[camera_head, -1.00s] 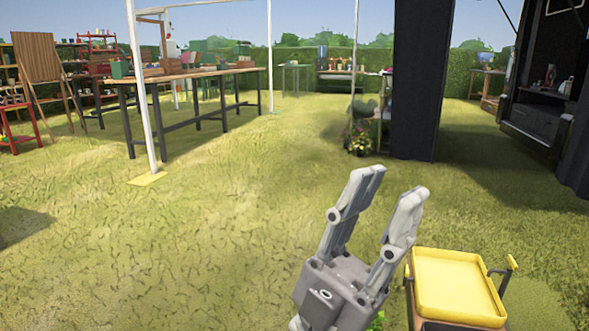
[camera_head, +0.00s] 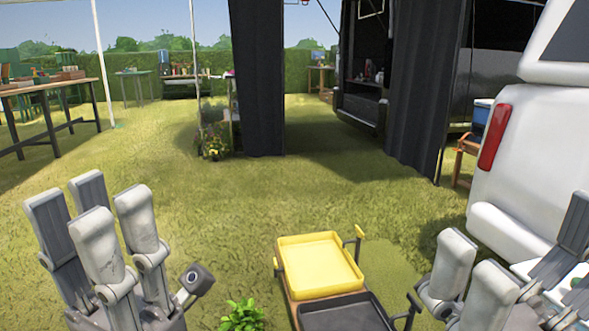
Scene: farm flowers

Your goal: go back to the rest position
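My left gripper (camera_head: 92,212) is in the lower left of the head view. Its grey fingers point up and stand apart, with nothing seen between them. My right gripper (camera_head: 512,245) is at the lower right edge, partly cut off. Its fingers are also spread, with no object seen between them. Both grippers are in front of me, one on each side of a cart with a yellow tray (camera_head: 318,262).
A dark tray (camera_head: 345,315) is at the cart's near end, beside a green plant (camera_head: 243,316). A white vehicle (camera_head: 530,160) stands close on the right. Dark curtains (camera_head: 257,80) hang ahead. A long table (camera_head: 48,86) is at left. Open grass lies between.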

